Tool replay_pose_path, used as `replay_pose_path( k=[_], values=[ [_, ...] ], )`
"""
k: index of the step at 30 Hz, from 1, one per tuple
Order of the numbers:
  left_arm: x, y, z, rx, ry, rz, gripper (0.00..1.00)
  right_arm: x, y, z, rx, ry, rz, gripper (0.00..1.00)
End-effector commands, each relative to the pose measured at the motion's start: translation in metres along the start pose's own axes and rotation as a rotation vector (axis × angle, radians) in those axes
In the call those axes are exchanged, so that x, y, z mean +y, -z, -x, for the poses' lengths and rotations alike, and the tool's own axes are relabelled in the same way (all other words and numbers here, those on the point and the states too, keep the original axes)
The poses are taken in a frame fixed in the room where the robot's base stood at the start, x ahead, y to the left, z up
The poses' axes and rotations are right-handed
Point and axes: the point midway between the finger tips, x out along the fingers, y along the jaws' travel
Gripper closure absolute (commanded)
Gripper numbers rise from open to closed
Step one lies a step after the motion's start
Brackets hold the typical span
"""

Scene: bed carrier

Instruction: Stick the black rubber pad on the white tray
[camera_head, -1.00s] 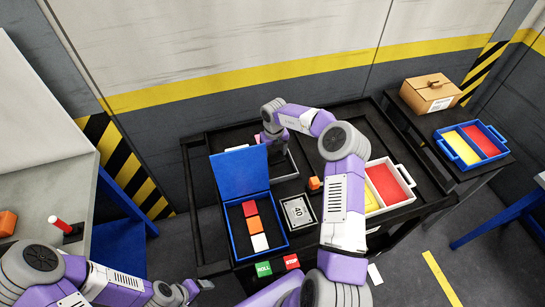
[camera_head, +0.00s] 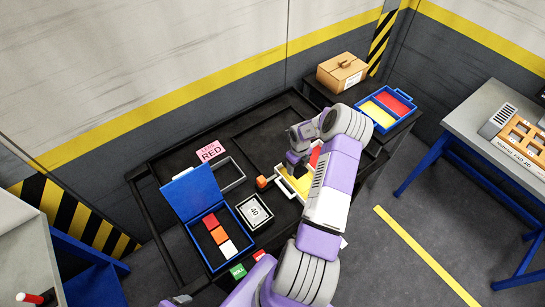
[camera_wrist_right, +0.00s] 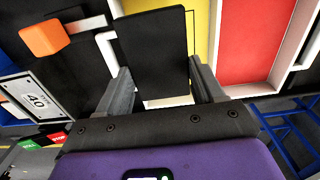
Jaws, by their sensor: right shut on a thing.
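The black rubber pad (camera_wrist_right: 153,50) is a flat dark rectangle between the fingers of my right gripper (camera_wrist_right: 160,82) in the right wrist view. The right gripper also shows in the head view (camera_head: 291,163), where the pad cannot be made out. The white tray (camera_wrist_right: 283,52) has a yellow and a red compartment; the pad covers part of the yellow side in the wrist view. I cannot tell the height between them. In the head view my right arm hides much of the tray (camera_head: 291,195). A small grey part of my left gripper (camera_head: 177,300) shows at the bottom edge.
An orange block (camera_head: 264,181) sits left of the tray. A blue tray (camera_head: 402,96) is on the side table. The cart's far middle is clear.

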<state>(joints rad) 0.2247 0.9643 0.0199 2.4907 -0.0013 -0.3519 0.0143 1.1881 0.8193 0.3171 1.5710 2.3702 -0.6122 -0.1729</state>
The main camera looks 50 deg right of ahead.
Motion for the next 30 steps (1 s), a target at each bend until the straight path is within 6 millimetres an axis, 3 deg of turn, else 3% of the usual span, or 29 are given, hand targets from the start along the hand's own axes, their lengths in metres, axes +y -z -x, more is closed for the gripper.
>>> replay_pose_path(
  k=[3,6,26,30],
  values=[
    [0.003,0.0,0.008,0.0,0.0,0.0,0.26,-0.013,0.019,0.003,0.0,0.003,-0.011,0.55],
    [0.003,0.0,0.009,0.0,0.0,0.0,0.26,-0.017,0.026,0.003,0.0,0.005,-0.014,0.55],
    [0.007,-0.001,0.018,0.0,0.0,0.0,0.26,-0.017,0.027,0.004,-0.001,0.005,-0.013,0.55],
    [0.004,-0.001,0.01,0.0,0.0,0.0,0.26,-0.017,0.027,-0.01,-0.001,0.005,-0.014,0.55]
  ],
)
